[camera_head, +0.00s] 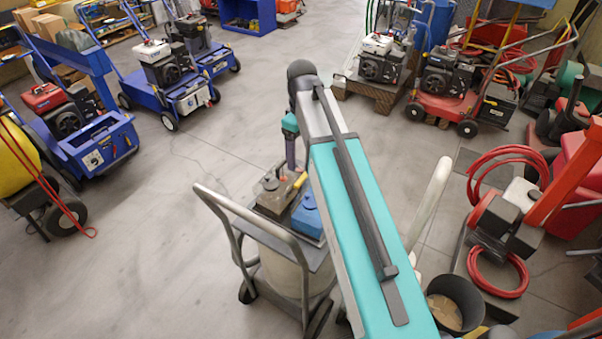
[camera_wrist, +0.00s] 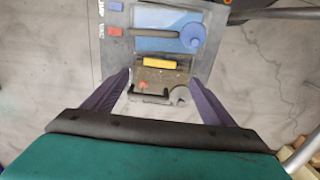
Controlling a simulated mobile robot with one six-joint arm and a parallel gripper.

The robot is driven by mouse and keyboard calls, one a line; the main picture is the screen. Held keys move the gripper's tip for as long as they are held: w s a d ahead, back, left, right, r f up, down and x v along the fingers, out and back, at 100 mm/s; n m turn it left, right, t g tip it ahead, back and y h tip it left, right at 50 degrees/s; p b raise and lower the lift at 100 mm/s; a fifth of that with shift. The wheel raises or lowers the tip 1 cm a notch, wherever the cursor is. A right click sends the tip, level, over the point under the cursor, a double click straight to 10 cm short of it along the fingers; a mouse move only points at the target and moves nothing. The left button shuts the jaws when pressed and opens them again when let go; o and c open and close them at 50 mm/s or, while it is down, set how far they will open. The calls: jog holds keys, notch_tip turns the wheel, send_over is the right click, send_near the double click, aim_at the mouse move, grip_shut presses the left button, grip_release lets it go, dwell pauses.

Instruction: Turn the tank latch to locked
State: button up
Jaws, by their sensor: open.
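A wheeled cart with a pale tank (camera_head: 283,272) stands below my arm. On its top is a dark box (camera_head: 272,198) with a round grey cap, a small red-orange part and a yellow bar (camera_head: 300,180). The yellow bar also shows in the wrist view (camera_wrist: 160,63). Beside the dark box is a blue box (camera_head: 307,222) with a round blue knob (camera_wrist: 193,35) and a dark bar beside it. I cannot tell which part is the latch, or its setting. My gripper (camera_wrist: 160,78) is open and empty, its purple fingers spread on either side of the dark box.
The cart's grey handle (camera_head: 245,215) curves up at the left. A red hose coil (camera_head: 500,275) and a black bucket (camera_head: 455,300) lie to the right. Blue machines (camera_head: 100,140) stand at the left. The floor (camera_head: 180,220) left of the cart is clear.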

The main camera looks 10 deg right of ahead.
aim_at(301, 178)
jog(key=shift+f+p, duration=1.1)
jog(key=shift+f, duration=3.95)
jog(key=c, duration=1.1)
jog(key=shift+o, duration=0.2)
jog(key=shift+a, duration=0.15)
